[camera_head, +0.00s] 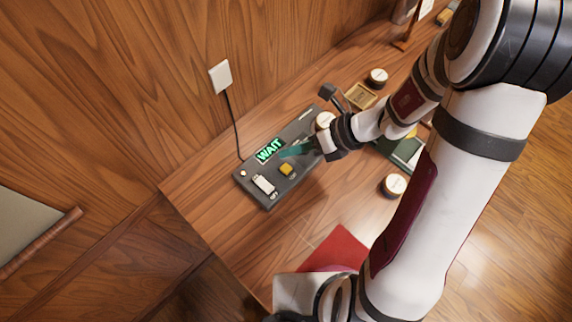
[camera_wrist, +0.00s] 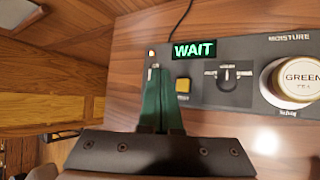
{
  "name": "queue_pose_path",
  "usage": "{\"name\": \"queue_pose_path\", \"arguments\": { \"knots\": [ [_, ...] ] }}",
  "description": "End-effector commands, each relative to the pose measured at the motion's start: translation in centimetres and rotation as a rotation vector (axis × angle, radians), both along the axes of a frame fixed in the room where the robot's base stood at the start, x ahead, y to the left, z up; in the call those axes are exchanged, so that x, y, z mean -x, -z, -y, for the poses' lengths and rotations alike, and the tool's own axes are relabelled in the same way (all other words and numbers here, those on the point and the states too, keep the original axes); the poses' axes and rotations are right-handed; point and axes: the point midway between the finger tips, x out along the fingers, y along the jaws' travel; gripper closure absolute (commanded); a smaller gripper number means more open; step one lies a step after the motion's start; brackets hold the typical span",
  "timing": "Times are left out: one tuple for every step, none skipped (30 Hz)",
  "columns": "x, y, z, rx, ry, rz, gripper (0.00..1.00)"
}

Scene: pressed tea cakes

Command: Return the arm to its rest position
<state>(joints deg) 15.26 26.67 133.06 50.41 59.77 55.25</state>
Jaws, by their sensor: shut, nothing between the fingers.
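My gripper (camera_head: 284,153) has teal fingers and hangs over the dark grey moisture device (camera_head: 268,196) on the wooden table. In the wrist view the fingers of my gripper (camera_wrist: 156,72) lie together with nothing between them. They cover part of the device, left of its yellow button (camera_wrist: 183,86). The device's green display (camera_wrist: 194,50) reads WAIT. A round tin labelled GREEN TEA (camera_wrist: 300,78) sits on the right part of the device. Whether the fingertips touch the device cannot be told.
A wall socket (camera_head: 220,76) has a cord running down to the device. Round tins stand at the back (camera_head: 377,76) and right (camera_head: 394,186). A small wooden box (camera_head: 360,96) is behind my wrist. A red mat (camera_head: 341,247) lies at the front. The table left of it is clear.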

Motion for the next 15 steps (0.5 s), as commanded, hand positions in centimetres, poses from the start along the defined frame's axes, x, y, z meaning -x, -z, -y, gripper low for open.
{"name": "queue_pose_path", "arguments": {
  "knots": [
    [0.0,0.0,0.0,0.000,0.000,0.000,1.00],
    [0.0,0.0,0.0,0.000,0.000,0.000,1.00],
    [0.0,0.0,0.0,0.000,0.000,0.000,1.00],
    [0.0,0.0,0.0,0.000,0.000,0.000,1.00],
    [0.0,0.0,0.0,0.000,0.000,0.000,1.00],
    [0.0,0.0,0.0,0.000,0.000,0.000,1.00],
    [0.0,0.0,0.0,0.000,-0.001,0.001,1.00],
    [0.1,-0.2,-0.1,0.003,-0.015,0.011,1.00],
    [0.5,-0.9,-0.3,0.014,-0.065,0.046,1.00],
    [1.1,-1.8,-0.5,0.030,-0.134,0.093,1.00],
    [1.9,-3.0,-0.9,0.051,-0.232,0.156,1.00],
    [3.6,-4.8,-1.2,0.092,-0.399,0.262,1.00],
    [5.1,-6.1,-1.4,0.127,-0.545,0.348,1.00],
    [6.8,-7.2,-1.3,0.165,-0.697,0.432,1.00],
    [8.9,-8.4,-1.0,0.217,-0.895,0.534,1.00]
  ]
}}
